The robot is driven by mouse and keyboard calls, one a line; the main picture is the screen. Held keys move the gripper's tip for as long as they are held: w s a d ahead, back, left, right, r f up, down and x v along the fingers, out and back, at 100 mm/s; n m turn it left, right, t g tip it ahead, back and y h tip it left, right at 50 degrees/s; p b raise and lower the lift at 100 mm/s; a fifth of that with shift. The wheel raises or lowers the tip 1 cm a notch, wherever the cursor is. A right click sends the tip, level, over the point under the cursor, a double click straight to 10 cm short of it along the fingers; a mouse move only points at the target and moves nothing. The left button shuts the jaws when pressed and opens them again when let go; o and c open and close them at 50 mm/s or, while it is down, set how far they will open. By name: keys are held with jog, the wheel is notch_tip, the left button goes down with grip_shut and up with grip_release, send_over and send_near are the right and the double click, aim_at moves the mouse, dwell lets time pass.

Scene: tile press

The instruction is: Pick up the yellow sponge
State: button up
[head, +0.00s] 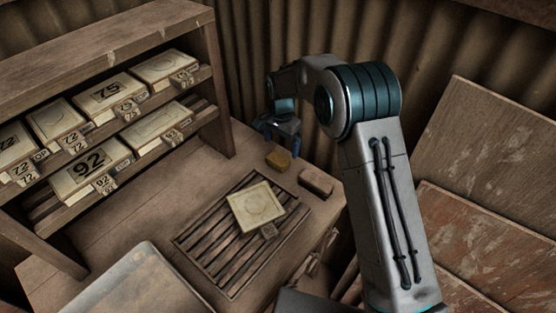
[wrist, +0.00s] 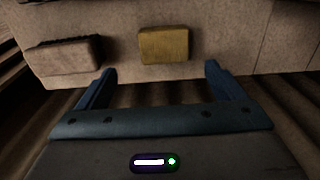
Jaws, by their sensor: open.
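The yellow sponge (head: 279,159) is a small yellow-brown block lying on the wooden bench near its back edge. In the wrist view the sponge (wrist: 164,45) lies beyond my fingertips, in line with the gap between them and a little right of centre. My gripper (head: 277,127) is behind the sponge near the corrugated wall. In the wrist view my gripper (wrist: 158,72) has its two blue fingers wide apart with nothing between them. I cannot tell its exact height above the bench.
A brown block (head: 316,183) lies right of the sponge; it also shows in the wrist view (wrist: 64,55). A slatted rack (head: 203,252) with a pale tile (head: 256,206) lies in front. A shelf (head: 217,82) of numbered tiles stands left. Boards (head: 500,150) lean at right.

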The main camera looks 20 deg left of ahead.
aim_at(278, 158)
notch_tip(278, 158, down, 2)
jog(key=shift+f, duration=0.25)
jog(key=f+p, duration=0.1)
jog(key=f, duration=0.1)
jog(key=f+p, duration=0.1)
jog(key=f, duration=0.1)
jog(key=shift+s+a, duration=0.2)
jog(key=shift+a, duration=0.2)
jog(key=shift+f, duration=0.6)
jog(key=c, duration=1.1)
